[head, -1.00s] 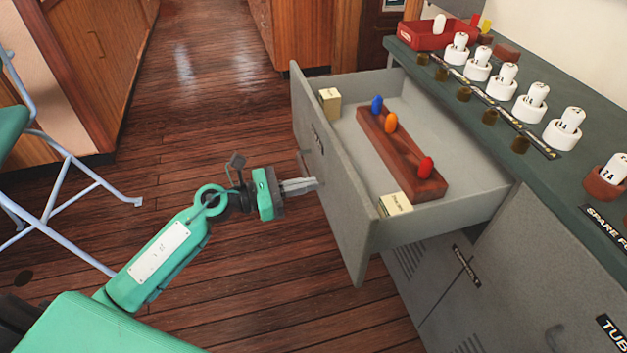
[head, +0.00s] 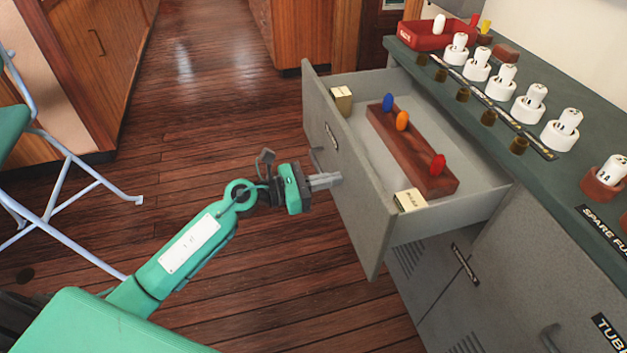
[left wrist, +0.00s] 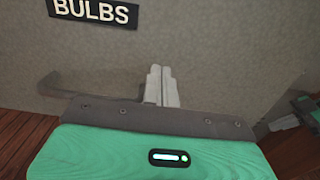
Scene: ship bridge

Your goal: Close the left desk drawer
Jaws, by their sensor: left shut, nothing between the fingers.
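The grey desk drawer (head: 352,185) stands pulled out of the desk, partly open. Inside it are a wooden rack (head: 410,152) with a blue, an orange and a red piece, and two small pale boxes, one at the back corner (head: 341,100) and one at the near corner (head: 410,201). My left gripper (head: 338,180) is shut and empty, its fingertips at the outer face of the drawer front, beside the handle (head: 316,160). In the left wrist view the shut fingers (left wrist: 162,84) point at the drawer front below a BULBS label (left wrist: 95,12).
The green desk top (head: 480,105) carries a row of white fuse holders and a red tray (head: 438,36). Closed cabinet doors (head: 510,270) are below. A folding chair (head: 65,160) stands at the left. The wooden floor between is clear.

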